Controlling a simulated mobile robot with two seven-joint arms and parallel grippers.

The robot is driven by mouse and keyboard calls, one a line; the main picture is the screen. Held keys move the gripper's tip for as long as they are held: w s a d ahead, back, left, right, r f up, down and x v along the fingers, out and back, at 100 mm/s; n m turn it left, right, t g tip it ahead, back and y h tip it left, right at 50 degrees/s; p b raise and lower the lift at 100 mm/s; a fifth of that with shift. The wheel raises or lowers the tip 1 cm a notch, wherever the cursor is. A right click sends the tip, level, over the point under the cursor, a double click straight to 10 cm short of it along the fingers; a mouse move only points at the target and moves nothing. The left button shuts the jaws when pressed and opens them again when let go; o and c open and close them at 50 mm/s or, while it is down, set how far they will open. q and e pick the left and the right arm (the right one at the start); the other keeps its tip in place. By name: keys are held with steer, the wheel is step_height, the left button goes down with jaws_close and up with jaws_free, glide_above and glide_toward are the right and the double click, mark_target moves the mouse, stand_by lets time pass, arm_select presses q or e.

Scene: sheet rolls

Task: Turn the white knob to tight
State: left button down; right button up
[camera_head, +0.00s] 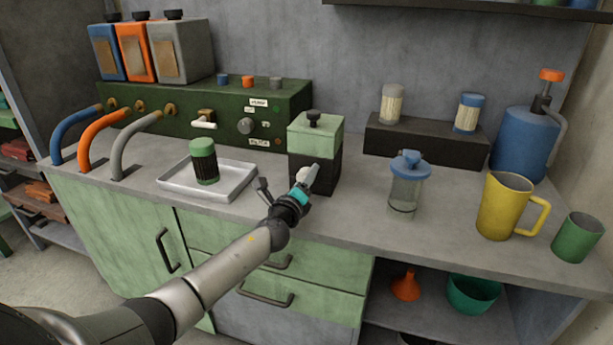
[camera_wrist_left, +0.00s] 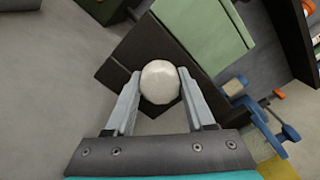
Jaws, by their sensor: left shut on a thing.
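The white knob (camera_wrist_left: 160,82) is on the front of a box with a black lower part (camera_wrist_left: 125,50) and a green top. In the head view this box (camera_head: 318,140) stands on the counter, with a black knob on its lid. The white knob (camera_head: 302,174) is mostly hidden there behind my gripper. My left gripper (camera_head: 308,180) is at the box's front, and its two fingers (camera_wrist_left: 158,92) lie on either side of the white knob, shut on it. I cannot read any tight mark. My right gripper is not in view.
A metal tray (camera_head: 238,190) with a green-capped jar (camera_head: 204,160) is left of the box. A blue-lidded clear jar (camera_head: 405,190), a yellow jug (camera_head: 503,208) and a green cup (camera_head: 577,238) stand to the right. A green panel (camera_head: 180,118) with hoses is behind.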

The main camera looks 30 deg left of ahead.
arm_select(q)
steer(key=shift+a+m, duration=0.1)
steer(key=shift+m, duration=0.4)
steer(key=m+p, duration=0.1)
steer(key=m, duration=0.4)
steer(key=m+p, duration=0.1)
steer(key=m, duration=0.3)
steer(key=shift+p, duration=0.3)
steer(key=shift+m, duration=0.7)
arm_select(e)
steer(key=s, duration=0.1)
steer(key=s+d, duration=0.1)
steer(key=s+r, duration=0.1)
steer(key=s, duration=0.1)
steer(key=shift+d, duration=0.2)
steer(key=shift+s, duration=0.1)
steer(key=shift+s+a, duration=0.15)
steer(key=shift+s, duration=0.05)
arm_select(q)
steer(key=shift+c, duration=1.2)
jaws_free()
steer(key=shift+s+f, duration=0.15)
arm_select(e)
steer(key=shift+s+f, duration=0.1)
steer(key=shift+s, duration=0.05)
